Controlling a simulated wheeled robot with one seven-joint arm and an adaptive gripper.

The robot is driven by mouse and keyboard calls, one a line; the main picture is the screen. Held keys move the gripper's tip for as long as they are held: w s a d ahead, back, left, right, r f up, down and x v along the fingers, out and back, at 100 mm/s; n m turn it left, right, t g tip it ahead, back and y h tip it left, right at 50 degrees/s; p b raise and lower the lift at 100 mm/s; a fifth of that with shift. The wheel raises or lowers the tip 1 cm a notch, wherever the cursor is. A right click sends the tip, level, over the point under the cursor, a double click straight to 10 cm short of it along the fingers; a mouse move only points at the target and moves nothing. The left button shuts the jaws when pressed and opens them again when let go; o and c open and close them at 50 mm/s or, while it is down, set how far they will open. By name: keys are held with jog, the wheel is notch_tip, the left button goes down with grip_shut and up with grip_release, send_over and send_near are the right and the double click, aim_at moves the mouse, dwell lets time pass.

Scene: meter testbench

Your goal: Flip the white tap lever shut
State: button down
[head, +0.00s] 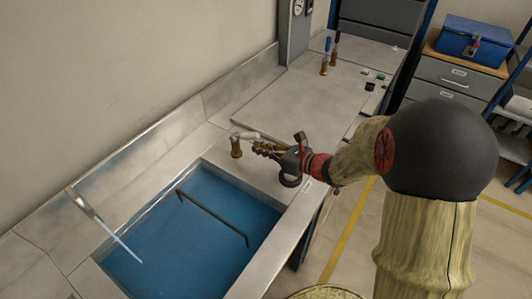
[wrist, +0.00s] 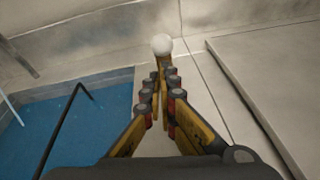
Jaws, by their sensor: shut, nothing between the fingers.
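The tap with the white lever (head: 246,135) stands on the steel bench at the far edge of the basin. Its brass body (head: 236,150) is upright, and the lever lies about level, pointing right towards my gripper. In the wrist view the white lever (wrist: 162,45) shows end-on as a round white knob just beyond the fingertips. My gripper (head: 258,148) is shut and empty beside the tap, low over the bench. In the wrist view its fingers (wrist: 161,75) meet just below the knob and partly hide the brass body. I cannot tell whether they touch it.
A metal spout (head: 85,203) pours a stream (head: 120,243) into the blue-water basin (head: 185,235). A dark bent rod (head: 212,217) crosses the basin. Two more taps, blue-levered (head: 325,58) and dark-levered (head: 335,48), stand further back. The bench between is clear.

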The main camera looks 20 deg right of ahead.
jog(key=shift+r+p, duration=0.15)
jog(key=shift+p, duration=0.15)
jog(key=shift+w+r+p, duration=0.1)
jog(key=shift+r+p, duration=0.1)
jog(key=shift+p, duration=0.45)
